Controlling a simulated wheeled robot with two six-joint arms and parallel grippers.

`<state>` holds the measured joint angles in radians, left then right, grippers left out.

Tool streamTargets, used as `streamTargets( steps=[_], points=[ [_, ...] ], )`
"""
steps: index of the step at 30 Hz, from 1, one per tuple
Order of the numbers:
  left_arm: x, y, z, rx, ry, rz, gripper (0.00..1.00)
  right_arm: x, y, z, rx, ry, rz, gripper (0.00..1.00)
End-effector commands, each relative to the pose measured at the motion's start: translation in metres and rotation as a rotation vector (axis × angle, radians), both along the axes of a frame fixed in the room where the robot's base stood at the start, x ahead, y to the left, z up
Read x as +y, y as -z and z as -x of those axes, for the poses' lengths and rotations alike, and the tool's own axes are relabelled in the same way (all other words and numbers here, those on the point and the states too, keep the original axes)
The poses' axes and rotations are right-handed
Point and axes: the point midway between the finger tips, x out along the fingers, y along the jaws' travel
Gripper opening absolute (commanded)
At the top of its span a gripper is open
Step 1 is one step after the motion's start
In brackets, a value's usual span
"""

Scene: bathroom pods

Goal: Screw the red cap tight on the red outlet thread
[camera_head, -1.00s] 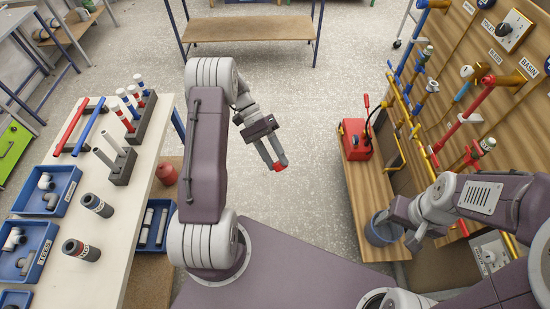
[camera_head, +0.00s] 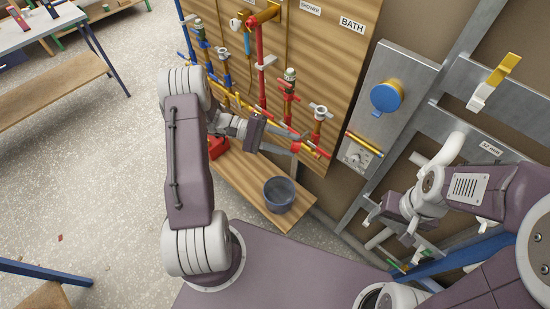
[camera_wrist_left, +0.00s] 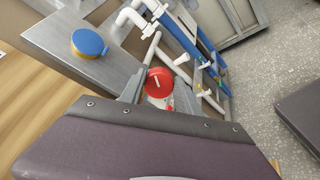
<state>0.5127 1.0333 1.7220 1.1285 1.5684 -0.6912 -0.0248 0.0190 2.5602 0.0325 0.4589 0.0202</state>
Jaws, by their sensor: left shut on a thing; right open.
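My left gripper (camera_head: 298,142) reaches right in front of the wooden pipe panel in the head view. It is shut on the red cap (camera_wrist_left: 158,83), a round disc with a pale mark, seen between the fingers in the left wrist view. In the head view the cap (camera_head: 295,148) is a small red patch at the fingertips. I cannot pick out the red outlet thread for certain. A blue cap (camera_head: 386,96) sits on a brass fitting on the grey metal plate; it also shows in the left wrist view (camera_wrist_left: 88,43). My right gripper (camera_head: 392,226) is open and empty at the right.
The wooden panel (camera_head: 335,60) carries red, blue and yellow pipes close to my left gripper. A grey bucket (camera_head: 279,194) stands on the wooden shelf below.

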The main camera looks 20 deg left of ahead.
Motion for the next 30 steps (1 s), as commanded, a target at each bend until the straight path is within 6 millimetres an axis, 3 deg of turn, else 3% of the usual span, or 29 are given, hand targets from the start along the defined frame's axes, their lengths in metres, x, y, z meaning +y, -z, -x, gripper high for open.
streamTargets(
  steps=[4, 8, 11, 15, 18, 22, 26, 30],
  points=[
    [0.010, -0.045, -0.044, -0.014, -0.230, 0.040, 0.00, 0.000, -0.014, 0.000, 0.000, 0.000, 0.000, 0.64],
    [0.038, -0.084, -0.081, -0.029, -0.415, 0.069, 0.00, 0.000, -0.026, 0.000, 0.000, 0.000, 0.000, 0.64],
    [0.073, -0.116, -0.106, -0.044, -0.558, 0.089, 0.00, 0.000, -0.036, 0.000, -0.001, 0.000, 0.000, 0.64],
    [0.139, -0.159, -0.131, -0.067, -0.766, 0.111, 0.00, 0.000, -0.051, 0.000, -0.001, 0.000, 0.000, 0.64],
    [0.185, -0.181, -0.138, -0.082, -0.894, 0.122, 0.00, 0.000, -0.059, 0.000, -0.001, 0.000, 0.000, 0.64],
    [0.230, -0.200, -0.138, -0.096, -1.011, 0.130, 0.00, 0.000, -0.065, 0.000, 0.000, 0.000, 0.000, 0.64],
    [0.251, -0.207, -0.137, -0.104, -1.067, 0.134, 0.00, 0.000, -0.067, 0.000, 0.000, 0.000, 0.000, 0.64],
    [0.256, -0.208, -0.136, -0.106, -1.079, 0.134, 0.00, 0.000, -0.067, 0.000, 0.000, 0.000, 0.000, 0.64]
  ],
)
